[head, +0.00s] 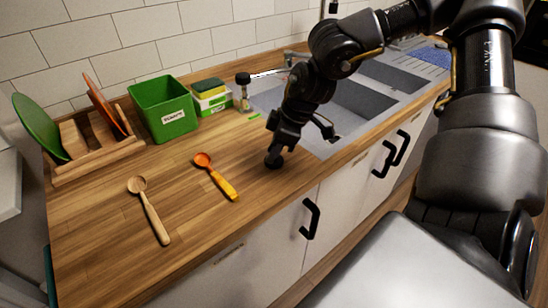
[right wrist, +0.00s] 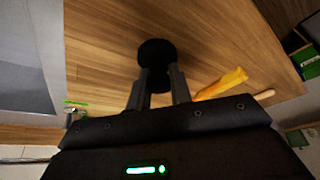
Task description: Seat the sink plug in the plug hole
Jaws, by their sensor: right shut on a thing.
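The black round sink plug (head: 273,159) is low over the wooden counter, just left of the sink's front corner. My right gripper (head: 277,148) is shut on it, and the fingers point down. In the right wrist view the plug (right wrist: 157,52) shows as a dark disc at the tips of the two fingers (right wrist: 158,85). I cannot tell whether it touches the counter. The grey sink (head: 345,100) lies to the right, partly behind my right arm. I cannot make out the plug hole. My left gripper is not in view.
An orange spoon (head: 217,177) and a wooden spoon (head: 149,210) lie left of the gripper. A green bin (head: 164,108), a sponge box (head: 211,98), a dark-topped brush (head: 243,79) and a plate rack (head: 98,152) stand along the back. Counter between the spoons and sink is clear.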

